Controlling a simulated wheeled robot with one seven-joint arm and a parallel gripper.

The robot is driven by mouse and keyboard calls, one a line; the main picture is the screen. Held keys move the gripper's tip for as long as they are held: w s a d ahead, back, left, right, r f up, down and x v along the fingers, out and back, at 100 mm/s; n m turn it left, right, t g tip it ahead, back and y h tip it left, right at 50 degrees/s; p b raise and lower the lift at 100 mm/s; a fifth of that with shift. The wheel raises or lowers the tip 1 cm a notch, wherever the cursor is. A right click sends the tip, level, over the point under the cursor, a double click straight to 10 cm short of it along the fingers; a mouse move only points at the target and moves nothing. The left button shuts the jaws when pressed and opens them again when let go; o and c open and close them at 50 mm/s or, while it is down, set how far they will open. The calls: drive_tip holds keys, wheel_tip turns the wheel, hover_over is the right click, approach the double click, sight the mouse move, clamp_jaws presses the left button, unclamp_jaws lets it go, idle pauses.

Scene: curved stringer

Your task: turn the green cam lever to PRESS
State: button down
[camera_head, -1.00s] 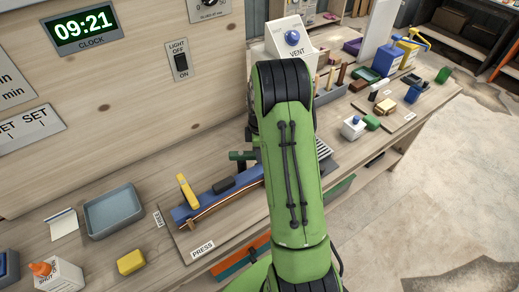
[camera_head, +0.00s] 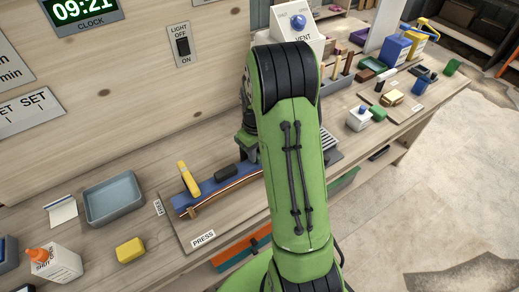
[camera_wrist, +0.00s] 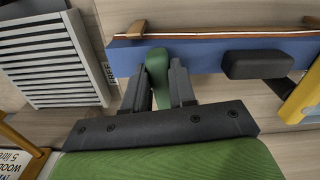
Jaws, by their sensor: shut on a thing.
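The green cam lever (camera_wrist: 157,70) shows in the wrist view, upright between the two dark fingers of my gripper (camera_wrist: 161,88). My gripper is shut on it. The lever's far end meets the edge of the blue form (camera_wrist: 205,55). A thin brown and copper strip runs along the form's far side. In the head view my green arm covers the lever and my fingers. The left part of the blue form (camera_head: 223,190) shows there, with the PRESS label (camera_head: 203,239) in front of it. A FREE label (camera_wrist: 107,68) lies left of the lever in the wrist view.
A yellow lever (camera_head: 189,179) and a black pad (camera_head: 226,171) sit on the form. The pad is close right of the lever in the wrist view (camera_wrist: 258,65). A ribbed grey plate (camera_wrist: 52,60) lies left. A grey tray (camera_head: 113,199) and yellow block (camera_head: 130,251) stand at left.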

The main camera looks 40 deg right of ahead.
drive_tip(key=shift+a+r+m, duration=0.1)
drive_tip(key=shift+a+m, duration=0.25)
drive_tip(key=shift+m, duration=0.35)
drive_tip(key=c, duration=0.9)
unclamp_jaws()
drive_tip(key=shift+a, duration=0.1)
wheel_tip(320, 180, up, 16)
drive_tip(key=shift+f+p, duration=0.15)
drive_tip(key=shift+p, duration=1.05)
